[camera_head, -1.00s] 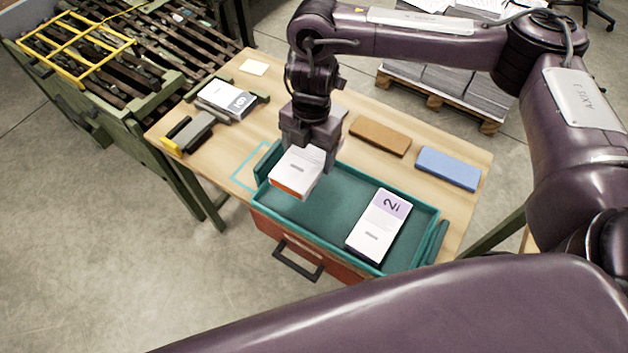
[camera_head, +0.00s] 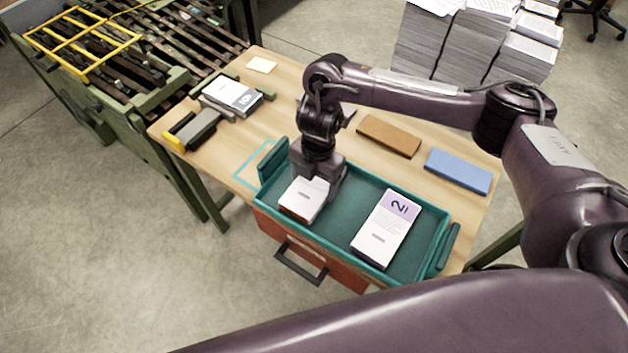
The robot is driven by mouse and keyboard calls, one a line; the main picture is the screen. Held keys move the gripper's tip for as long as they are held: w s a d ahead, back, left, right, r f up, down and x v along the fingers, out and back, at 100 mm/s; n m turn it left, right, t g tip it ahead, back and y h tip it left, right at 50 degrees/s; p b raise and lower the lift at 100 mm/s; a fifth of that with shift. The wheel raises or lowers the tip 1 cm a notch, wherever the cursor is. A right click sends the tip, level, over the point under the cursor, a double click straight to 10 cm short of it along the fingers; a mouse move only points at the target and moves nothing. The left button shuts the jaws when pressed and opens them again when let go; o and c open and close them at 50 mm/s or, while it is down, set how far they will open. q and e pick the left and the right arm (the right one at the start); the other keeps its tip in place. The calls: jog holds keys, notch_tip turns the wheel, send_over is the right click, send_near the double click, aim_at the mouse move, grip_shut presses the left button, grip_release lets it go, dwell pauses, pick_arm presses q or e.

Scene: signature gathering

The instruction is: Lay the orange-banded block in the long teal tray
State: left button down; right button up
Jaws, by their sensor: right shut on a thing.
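The orange-banded block (camera_head: 303,200) is white on top with an orange-brown edge on its near side. My right gripper (camera_head: 318,182) is shut on its far end and holds it inside the left part of the long teal tray (camera_head: 347,208). I cannot tell whether its underside touches the tray floor. A white block with a purple band marked 2 (camera_head: 386,230) lies in the right part of the tray. The gripper hides the far end of the held block. My left gripper is not in view.
A brown block (camera_head: 388,136) and a blue block (camera_head: 458,171) lie behind the tray on the wooden table. A white block in a holder (camera_head: 232,96) and a grey tool with a yellow end (camera_head: 192,130) are at left. The tray's middle floor is clear.

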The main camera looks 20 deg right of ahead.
aim_at(317, 179)
jog(key=shift+f, duration=0.1)
jog(key=o, duration=1.1)
jog(key=shift+o, duration=0.2)
notch_tip(317, 179, up, 12)
jog(key=d+p, duration=0.1)
jog(key=p, duration=0.1)
jog(key=shift+w+p, duration=0.4)
jog(key=shift+w, duration=0.05)
